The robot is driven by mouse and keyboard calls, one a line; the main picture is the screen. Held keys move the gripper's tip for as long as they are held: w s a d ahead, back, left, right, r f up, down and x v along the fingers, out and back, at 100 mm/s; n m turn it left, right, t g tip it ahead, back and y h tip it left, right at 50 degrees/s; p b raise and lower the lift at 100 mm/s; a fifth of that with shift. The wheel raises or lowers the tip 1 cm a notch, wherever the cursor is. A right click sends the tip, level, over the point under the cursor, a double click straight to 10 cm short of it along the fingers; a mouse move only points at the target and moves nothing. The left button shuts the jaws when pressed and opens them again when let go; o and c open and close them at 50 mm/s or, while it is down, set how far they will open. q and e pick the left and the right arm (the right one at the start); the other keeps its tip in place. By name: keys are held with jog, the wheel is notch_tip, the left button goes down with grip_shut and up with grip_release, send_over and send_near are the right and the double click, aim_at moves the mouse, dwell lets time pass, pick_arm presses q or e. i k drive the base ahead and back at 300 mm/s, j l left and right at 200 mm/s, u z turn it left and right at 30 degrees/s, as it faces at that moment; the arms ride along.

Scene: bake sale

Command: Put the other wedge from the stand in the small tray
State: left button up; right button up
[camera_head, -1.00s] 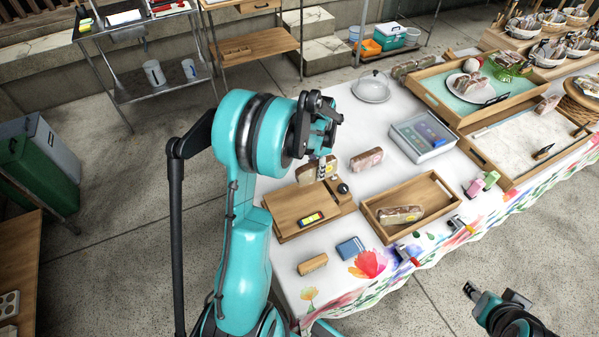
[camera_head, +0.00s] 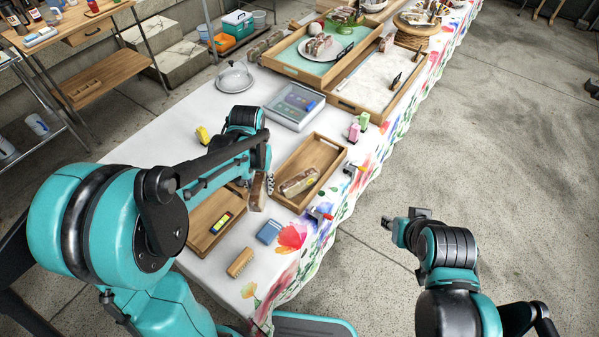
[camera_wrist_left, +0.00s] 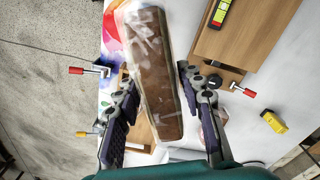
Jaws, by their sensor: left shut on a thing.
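My left gripper (camera_head: 262,168) is shut on a brown wrapped wedge (camera_head: 257,193), which hangs tilted between the wooden stand (camera_head: 200,236) and the small tray (camera_head: 326,142). In the left wrist view the wedge (camera_wrist_left: 158,75) lies long between the two dark fingers of the gripper (camera_wrist_left: 162,112). Another wrapped wedge (camera_head: 298,182) lies inside the small tray, toward its near end. My left forearm hides part of the stand and the table behind it. My right gripper (camera_head: 400,222) is away from the table, over the floor; its finger opening is unclear.
A yellow-and-black level (camera_head: 222,222) lies on the stand. A blue box (camera_head: 269,231) and a tan brush-like block (camera_head: 240,263) lie in front. Clamps (camera_head: 320,214) grip the table edge beside the tray.

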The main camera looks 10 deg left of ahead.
aim_at(309, 162)
jog(key=l+u, duration=0.4)
jog(key=l, duration=1.2)
jog(key=i+l+u, duration=0.2)
jog(key=i+l, duration=0.2)
jog(key=i+l+u, duration=0.2)
jog(key=i+l, duration=0.25)
jog(key=i+l+u, duration=0.2)
jog(key=i+l, duration=0.15)
jog(key=l, duration=0.3)
